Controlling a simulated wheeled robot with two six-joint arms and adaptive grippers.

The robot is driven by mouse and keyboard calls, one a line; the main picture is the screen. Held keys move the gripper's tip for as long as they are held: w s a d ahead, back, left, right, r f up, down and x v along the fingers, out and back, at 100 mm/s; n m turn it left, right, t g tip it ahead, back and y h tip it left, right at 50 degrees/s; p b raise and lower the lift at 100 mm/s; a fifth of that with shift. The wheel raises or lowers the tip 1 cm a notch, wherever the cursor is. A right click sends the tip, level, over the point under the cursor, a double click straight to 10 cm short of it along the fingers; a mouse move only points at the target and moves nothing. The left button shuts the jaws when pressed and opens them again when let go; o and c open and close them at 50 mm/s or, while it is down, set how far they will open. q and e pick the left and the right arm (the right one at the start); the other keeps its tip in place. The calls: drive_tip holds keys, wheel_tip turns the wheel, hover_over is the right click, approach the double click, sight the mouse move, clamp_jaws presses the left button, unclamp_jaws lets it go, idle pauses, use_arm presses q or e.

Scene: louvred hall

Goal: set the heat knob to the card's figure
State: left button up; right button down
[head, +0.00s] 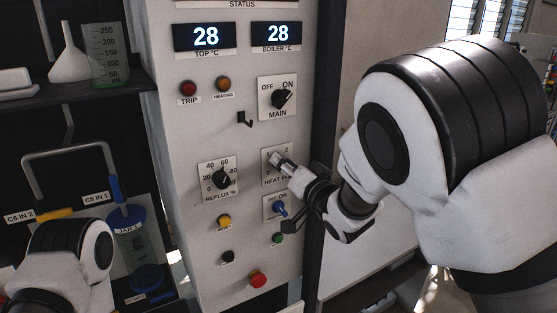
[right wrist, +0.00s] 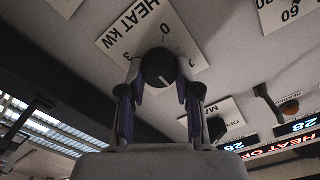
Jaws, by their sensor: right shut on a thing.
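The black heat knob (right wrist: 158,67) sits on its white HEAT kW plate (right wrist: 112,44), marked 0 and 3 among others. A white mark on the knob points to the lower right in the right wrist view; the figure it meets is unclear. My right gripper (right wrist: 158,88) is shut on the knob, one finger on each side. In the head view my right gripper (head: 283,161) covers the knob and part of the plate (head: 268,154). I cannot make out a card with a figure in either view. My left gripper is out of view.
The panel (head: 205,130) also carries a MAIN switch (head: 281,99), a REFLUX knob (head: 221,178), a blue-handled switch (head: 279,208) just below the heat plate, and a red button (head: 258,279). A hook (head: 244,118) sticks out above. Two displays read 28.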

drive_tip(key=c, duration=1)
unclamp_jaws()
drive_tip(key=shift+a+f, duration=0.3)
drive_tip(key=shift+a, duration=0.15)
drive_tip(key=shift+o, duration=1.4)
drive_tip(key=shift+s+d, duration=0.1)
drive_tip(key=shift+d, duration=0.1)
use_arm(q)
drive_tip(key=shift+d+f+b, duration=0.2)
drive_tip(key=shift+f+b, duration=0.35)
drive_tip(key=shift+b, duration=0.1)
use_arm(e)
drive_tip(key=v, duration=0.7)
